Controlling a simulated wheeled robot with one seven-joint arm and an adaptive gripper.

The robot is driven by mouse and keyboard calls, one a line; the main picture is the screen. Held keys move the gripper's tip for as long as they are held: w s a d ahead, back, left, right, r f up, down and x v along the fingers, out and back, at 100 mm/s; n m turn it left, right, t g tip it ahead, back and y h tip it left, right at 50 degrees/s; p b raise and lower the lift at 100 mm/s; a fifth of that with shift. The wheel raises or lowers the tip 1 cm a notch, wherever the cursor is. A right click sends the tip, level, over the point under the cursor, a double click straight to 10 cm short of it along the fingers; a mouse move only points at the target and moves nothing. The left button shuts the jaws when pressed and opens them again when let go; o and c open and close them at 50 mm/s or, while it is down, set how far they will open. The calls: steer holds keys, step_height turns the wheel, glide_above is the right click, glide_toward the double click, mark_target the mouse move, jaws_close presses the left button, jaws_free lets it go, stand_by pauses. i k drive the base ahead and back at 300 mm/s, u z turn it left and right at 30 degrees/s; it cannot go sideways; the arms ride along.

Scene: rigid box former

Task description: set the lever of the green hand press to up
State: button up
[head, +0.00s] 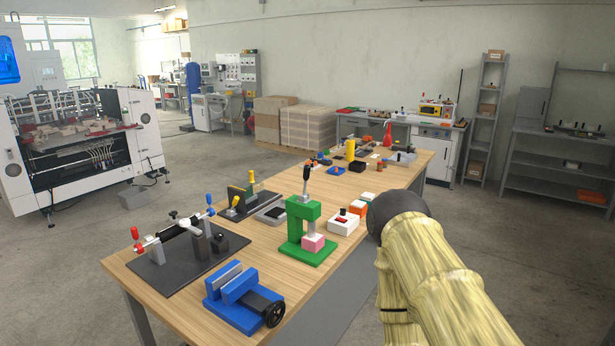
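The green hand press (295,222) stands on the near part of the wooden table, right of the middle of the table's width. A pink block (313,243) sits on the press's green base, below a grey ram. My arm crosses the lower right of the head view, to the right of the press and apart from it in the picture. My gripper is not seen, so whether it is open or shut does not show.
On the wooden table (180,298), a blue vise (236,302) stands in front of the press. A dark plate with clamps (170,272) lies to the left. A white box with a red switch (343,222) is close behind right. Open floor lies left of the table.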

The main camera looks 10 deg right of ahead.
mark_target(306, 168)
steer(key=u, duration=0.65)
steer(key=i, duration=1)
steer(key=z, duration=0.15)
